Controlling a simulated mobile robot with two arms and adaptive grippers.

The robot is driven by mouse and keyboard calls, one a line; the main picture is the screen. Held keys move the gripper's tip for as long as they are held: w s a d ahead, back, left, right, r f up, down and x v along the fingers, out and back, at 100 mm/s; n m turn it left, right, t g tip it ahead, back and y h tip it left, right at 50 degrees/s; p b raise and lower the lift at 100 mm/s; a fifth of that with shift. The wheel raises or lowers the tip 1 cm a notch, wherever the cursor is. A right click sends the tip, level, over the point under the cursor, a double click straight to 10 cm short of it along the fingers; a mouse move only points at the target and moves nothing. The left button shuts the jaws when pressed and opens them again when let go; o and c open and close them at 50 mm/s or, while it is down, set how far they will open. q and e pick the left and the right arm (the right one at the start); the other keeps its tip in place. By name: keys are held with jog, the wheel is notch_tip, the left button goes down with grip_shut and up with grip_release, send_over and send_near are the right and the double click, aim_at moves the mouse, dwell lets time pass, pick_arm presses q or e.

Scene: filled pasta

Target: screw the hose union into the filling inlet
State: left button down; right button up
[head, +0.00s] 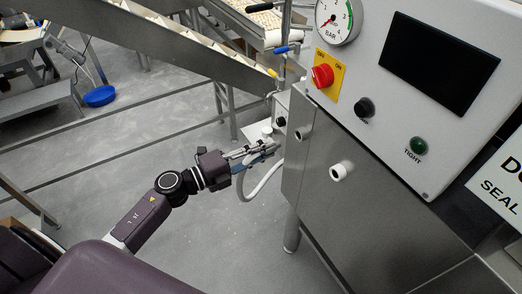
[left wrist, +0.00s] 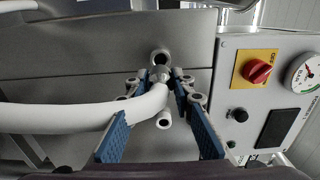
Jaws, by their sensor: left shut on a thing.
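My left gripper (head: 262,152) reaches the left side of the steel machine in the head view. In the left wrist view its two blue-padded fingers (left wrist: 163,92) are shut on the grey metal hose union (left wrist: 159,73). A thick white hose (left wrist: 90,116) runs from the union to the left; in the head view the hose (head: 262,190) hangs in a loop below the gripper. The filling inlet (left wrist: 161,57), a round port with a dark mouth, sits just beyond the union in the wrist view. I cannot tell whether the union touches it. My right gripper is not in view.
The machine's panel carries a pressure gauge (head: 334,20), a red switch (head: 322,76), a black knob (head: 365,107), a dark screen (head: 439,62) and a green lamp marked TIGHT (head: 418,146). A white-ended stub (head: 342,171) juts from the front. A sloping conveyor (head: 165,45) stands behind.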

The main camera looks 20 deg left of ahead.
aim_at(279, 141)
pick_arm(q)
jog(key=x, duration=0.2)
jog(key=shift+w+d+r, duration=0.1)
jog(key=shift+w+d, duration=0.2)
jog(key=shift+x, duration=0.8)
jog(key=shift+w, duration=0.15)
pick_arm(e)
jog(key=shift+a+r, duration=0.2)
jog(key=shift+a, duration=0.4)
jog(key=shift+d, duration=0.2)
pick_arm(q)
jog(key=shift+p, duration=0.4)
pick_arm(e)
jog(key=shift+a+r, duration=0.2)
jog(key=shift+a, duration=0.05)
pick_arm(q)
jog(key=shift+w+d, duration=0.5)
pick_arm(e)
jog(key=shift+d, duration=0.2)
pick_arm(q)
jog(key=shift+w+d, duration=0.3)
jog(key=shift+w, duration=0.15)
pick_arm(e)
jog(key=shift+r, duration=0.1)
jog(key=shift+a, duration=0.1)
pick_arm(q)
jog(key=c, duration=1.6)
grip_release()
